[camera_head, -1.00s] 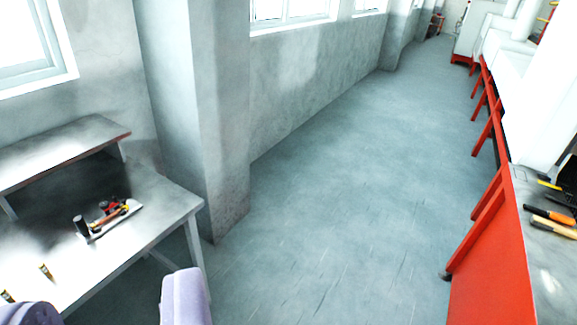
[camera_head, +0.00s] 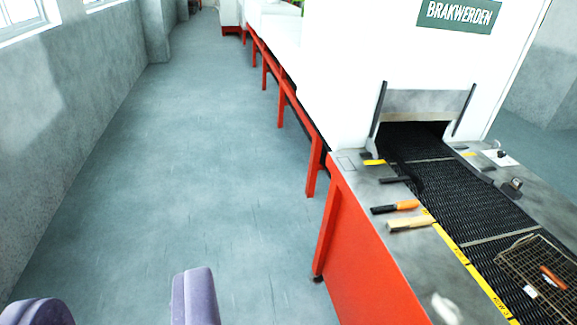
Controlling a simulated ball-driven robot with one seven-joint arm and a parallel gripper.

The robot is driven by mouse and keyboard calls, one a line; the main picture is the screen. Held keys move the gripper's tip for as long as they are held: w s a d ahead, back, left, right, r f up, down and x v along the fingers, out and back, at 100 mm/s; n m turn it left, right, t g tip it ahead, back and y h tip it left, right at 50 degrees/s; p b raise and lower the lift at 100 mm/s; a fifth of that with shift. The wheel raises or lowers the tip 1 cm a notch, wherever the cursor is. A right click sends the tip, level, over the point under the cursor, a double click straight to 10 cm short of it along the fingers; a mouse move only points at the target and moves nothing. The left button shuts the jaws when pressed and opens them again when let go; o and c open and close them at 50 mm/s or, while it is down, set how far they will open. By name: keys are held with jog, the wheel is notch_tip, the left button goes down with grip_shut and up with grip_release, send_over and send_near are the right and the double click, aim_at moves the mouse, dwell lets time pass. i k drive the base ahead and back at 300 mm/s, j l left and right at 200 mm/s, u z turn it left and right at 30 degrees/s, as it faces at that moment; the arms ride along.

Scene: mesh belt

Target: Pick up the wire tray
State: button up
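The wire tray (camera_head: 517,268) is a brown wire-mesh basket at the lower right edge, resting on the black mesh belt (camera_head: 440,185). Its right part is cut off by the frame. An orange-handled item (camera_head: 553,277) and small white pieces lie in or on it. My gripper (camera_head: 115,300) shows two pale purple fingers at the lower left, wide apart with only floor seen between them. It is open and empty, well to the left of the tray and apart from it.
A white machine (camera_head: 370,50) marked BRAKWERDEN stands over the belt. The red-sided frame (camera_head: 365,255) has a grey metal edge holding an orange-handled tool (camera_head: 405,205) and a tan-handled tool (camera_head: 412,224). Red legs run back along the machine. The floor (camera_head: 200,150) on the left is clear.

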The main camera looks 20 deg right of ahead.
aim_at(533, 291)
jog(key=i+z, duration=0.4)
jog(key=i, duration=0.25)
jog(key=i+j+z, duration=0.15)
jog(key=i+z, duration=0.2)
jog(key=i, duration=0.25)
jog(key=i+l+z, duration=0.15)
jog(key=z, duration=0.25)
jog(key=i+z, duration=0.25)
jog(key=z, duration=0.15)
jog(key=i+z, duration=0.25)
jog(key=z, duration=0.2)
jog(key=i+z, duration=0.2)
jog(key=z, duration=0.2)
jog(key=i+j+z, duration=0.15)
jog(key=z, duration=0.25)
jog(key=i+j, duration=0.05)
